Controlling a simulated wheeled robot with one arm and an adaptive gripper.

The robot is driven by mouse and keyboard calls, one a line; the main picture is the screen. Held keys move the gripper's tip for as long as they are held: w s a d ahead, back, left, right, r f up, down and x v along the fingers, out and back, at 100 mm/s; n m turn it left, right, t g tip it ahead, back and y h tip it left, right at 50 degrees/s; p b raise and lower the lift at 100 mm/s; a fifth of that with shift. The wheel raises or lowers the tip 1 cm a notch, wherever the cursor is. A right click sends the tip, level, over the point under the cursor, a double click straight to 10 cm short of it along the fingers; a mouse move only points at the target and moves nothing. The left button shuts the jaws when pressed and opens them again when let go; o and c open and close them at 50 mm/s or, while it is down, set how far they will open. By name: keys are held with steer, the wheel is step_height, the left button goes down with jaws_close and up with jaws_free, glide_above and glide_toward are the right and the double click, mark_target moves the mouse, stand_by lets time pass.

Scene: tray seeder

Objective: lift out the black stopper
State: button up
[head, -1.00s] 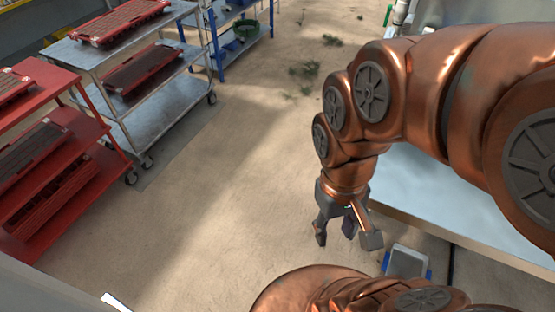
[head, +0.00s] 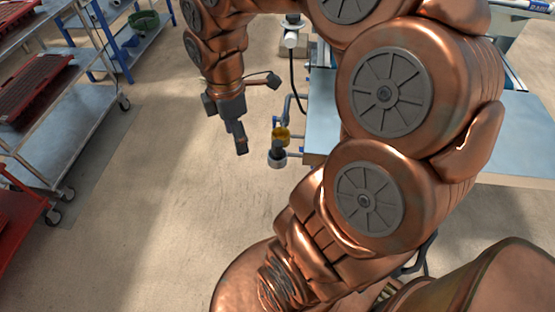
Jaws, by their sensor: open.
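A dark, black-looking stopper (head: 278,147) sits upright in a small grey round holder (head: 278,162) at the left edge of the machine's table. How deep it sits in the holder cannot be seen. My gripper (head: 241,146) hangs pointing down, a short way left of the stopper in the picture and apart from it. Its fingers are seen nearly edge-on, and nothing shows between them; it is open.
The grey machine table (head: 322,115) lies to the right, partly hidden by my arm. A metal cart (head: 75,120) and a blue rack stand left. The floor between is clear.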

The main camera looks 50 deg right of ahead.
steer(key=w+d+f+n+b, duration=0.4)
steer(key=d+f+n+b, duration=0.1)
steer(key=d+f, duration=0.35)
steer(key=n+b, duration=0.3)
steer(key=n, duration=0.1)
glide_above(277, 143)
steer(key=shift+t, duration=0.4)
steer(key=f, duration=0.5)
steer(key=shift+w+d, duration=0.2)
steer(key=shift+d, duration=0.15)
steer(key=shift+d+f, duration=0.15)
steer(key=shift+f, duration=0.55)
steer(key=f, duration=0.3)
steer(key=a+f+b, duration=0.1)
steer(key=f, duration=0.1)
steer(key=shift+s+f, duration=0.2)
steer(key=shift+f, duration=0.6)
jaws_close()
